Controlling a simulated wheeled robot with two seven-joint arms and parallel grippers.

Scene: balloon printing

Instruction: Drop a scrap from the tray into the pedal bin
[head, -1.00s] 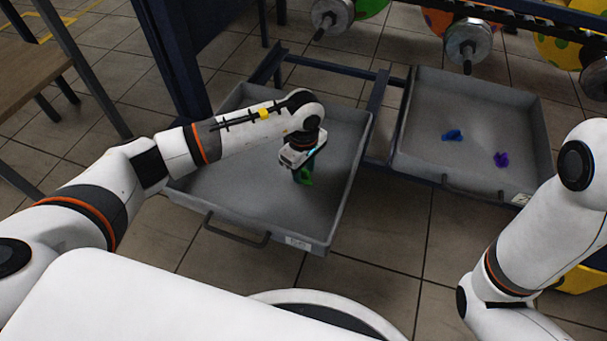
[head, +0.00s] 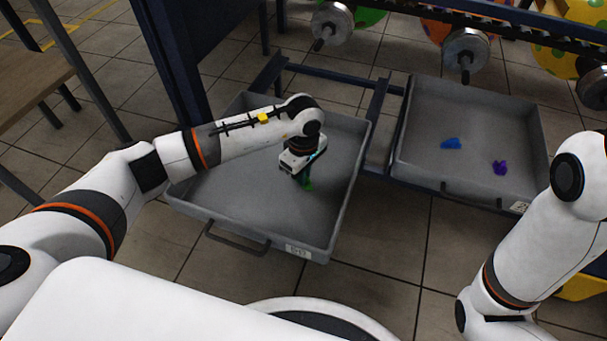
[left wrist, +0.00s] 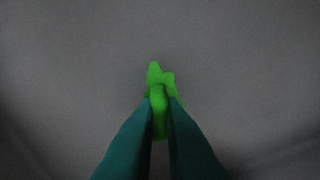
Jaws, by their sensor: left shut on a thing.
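A bright green scrap (head: 308,185) is between the fingertips of my left gripper (head: 304,180), low inside the left grey tray (head: 225,220). In the left wrist view the two teal fingers (left wrist: 160,115) are shut on the green scrap (left wrist: 158,82), which sticks out past the tips. Whether it touches the tray floor I cannot tell. A blue scrap (head: 451,143) and a purple scrap (head: 499,167) lie apart in the right grey tray (head: 410,120). My right arm shows at the right edge, but its gripper is out of view. I see no clear pedal bin.
A dark blue frame (head: 375,160) holds the trays. Metal rollers (head: 465,55) and coloured balloons (head: 555,50) are above the right tray. A wooden table (head: 35,75) stands at the left. A yellow object (head: 580,285) shows partly behind my right arm. Tiled floor is open in front.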

